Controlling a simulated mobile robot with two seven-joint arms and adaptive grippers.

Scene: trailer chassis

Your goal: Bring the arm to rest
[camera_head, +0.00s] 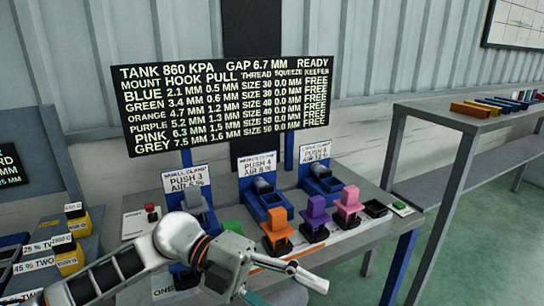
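My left arm comes in from the lower left, and its elbow and wrist cross in front of the bench. My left gripper (296,284) is over the front edge of the bench (372,236), pointing right. One finger shows clearly; the other is partly hidden at the lower edge, so I cannot tell whether it is open or shut. No object is clearly seen in it. My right arm and gripper are not in view.
On the bench stand orange (278,231), purple (316,214) and pink (348,202) pieces, close beyond my gripper. Blue clamps (263,195) stand behind them. A sign board (222,98) hangs above. A grey shelf table (440,112) is at right; floor between is clear.

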